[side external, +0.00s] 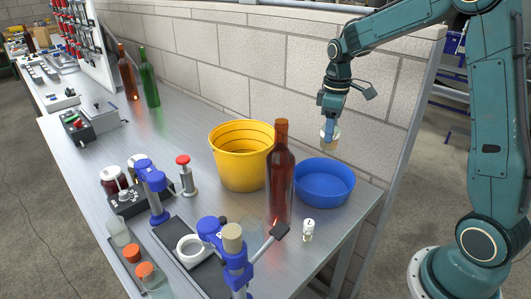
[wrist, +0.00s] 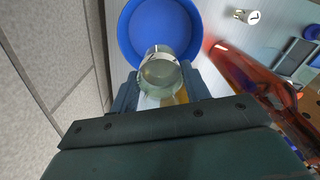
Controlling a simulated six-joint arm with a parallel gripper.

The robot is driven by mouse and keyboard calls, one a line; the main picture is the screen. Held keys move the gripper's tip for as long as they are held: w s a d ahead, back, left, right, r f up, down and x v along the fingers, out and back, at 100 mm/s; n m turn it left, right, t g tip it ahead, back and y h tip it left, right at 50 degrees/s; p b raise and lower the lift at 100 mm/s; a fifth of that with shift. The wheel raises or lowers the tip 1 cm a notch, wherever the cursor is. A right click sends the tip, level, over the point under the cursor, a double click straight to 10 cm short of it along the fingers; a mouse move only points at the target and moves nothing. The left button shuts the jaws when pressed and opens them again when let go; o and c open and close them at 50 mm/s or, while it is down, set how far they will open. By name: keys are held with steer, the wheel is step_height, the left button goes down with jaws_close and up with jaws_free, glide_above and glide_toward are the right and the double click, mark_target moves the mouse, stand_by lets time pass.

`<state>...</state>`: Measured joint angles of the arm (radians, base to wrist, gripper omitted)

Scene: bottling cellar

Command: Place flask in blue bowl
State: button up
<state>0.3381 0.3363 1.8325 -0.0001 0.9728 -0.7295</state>
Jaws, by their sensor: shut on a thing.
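My gripper (side external: 329,126) is shut on the flask (side external: 329,141), a small clear glass vessel with a pale rim and tan tint. It holds the flask in the air above the blue bowl (side external: 323,197), which looks empty and stands near the bench's right end. In the wrist view the flask (wrist: 160,70) sits between the fingertips of my gripper (wrist: 160,86). There it overlaps the near edge of the blue bowl (wrist: 153,24). The gap between flask and bowl is hard to judge.
A tall brown bottle (side external: 280,185) stands close to the bowl's left, with a yellow bucket (side external: 240,172) behind it. A small white cylinder (side external: 308,230) stands in front. Blue-headed stands (side external: 153,185) and jars fill the left front. A block wall (side external: 285,70) runs behind.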

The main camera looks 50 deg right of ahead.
step_height(320, 180, down, 11)
stand_by(0.3)
steer(key=shift+f, duration=2.05)
steer(key=shift+f, duration=0.1)
steer(key=o, duration=1.1)
steer(key=shift+c, duration=0.2)
step_height(320, 180, up, 11)
steer(key=shift+r, duration=0.6)
